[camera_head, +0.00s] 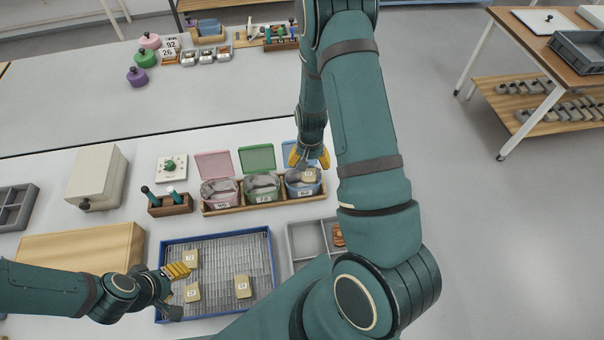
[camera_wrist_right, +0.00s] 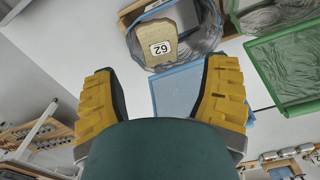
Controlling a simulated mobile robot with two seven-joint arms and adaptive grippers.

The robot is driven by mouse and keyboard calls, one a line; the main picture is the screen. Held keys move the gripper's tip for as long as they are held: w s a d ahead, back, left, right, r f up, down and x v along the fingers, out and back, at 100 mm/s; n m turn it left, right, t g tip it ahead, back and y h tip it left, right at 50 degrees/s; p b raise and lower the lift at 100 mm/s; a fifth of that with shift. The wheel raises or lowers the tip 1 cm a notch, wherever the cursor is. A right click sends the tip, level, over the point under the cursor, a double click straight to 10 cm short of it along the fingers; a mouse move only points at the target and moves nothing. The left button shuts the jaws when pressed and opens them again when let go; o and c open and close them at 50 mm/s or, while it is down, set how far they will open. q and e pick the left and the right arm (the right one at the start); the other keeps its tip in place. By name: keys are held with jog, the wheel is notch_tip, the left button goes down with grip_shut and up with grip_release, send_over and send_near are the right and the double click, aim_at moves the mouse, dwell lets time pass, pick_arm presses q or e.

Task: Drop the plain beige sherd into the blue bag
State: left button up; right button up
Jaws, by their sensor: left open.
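A beige sherd (camera_head: 309,175) with a white label reading 62 lies in the mouth of the blue bag (camera_head: 291,188). In the right wrist view the sherd (camera_wrist_right: 172,30) rests inside the bag's clear liner (camera_wrist_right: 205,42). My right gripper (camera_head: 309,158) is just behind the blue bag, near its raised blue flap. In the right wrist view its yellow fingers (camera_wrist_right: 163,105) are wide apart, with nothing between them. My left gripper (camera_head: 178,288) is open over the left part of the blue-rimmed tray (camera_head: 273,262), close to the labelled beige sherds (camera_head: 190,258) there.
Pink (camera_head: 219,190) and green (camera_head: 262,187) bags stand left of the blue one in a wooden holder (camera_head: 250,207). A grey divided tray (camera_head: 303,240) lies in front, partly hidden by my right arm. A beige box (camera_head: 97,177) and a wooden board (camera_head: 80,250) are at left.

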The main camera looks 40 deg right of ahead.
notch_tip(320, 180, up, 12)
dwell(0.8)
dwell(0.4)
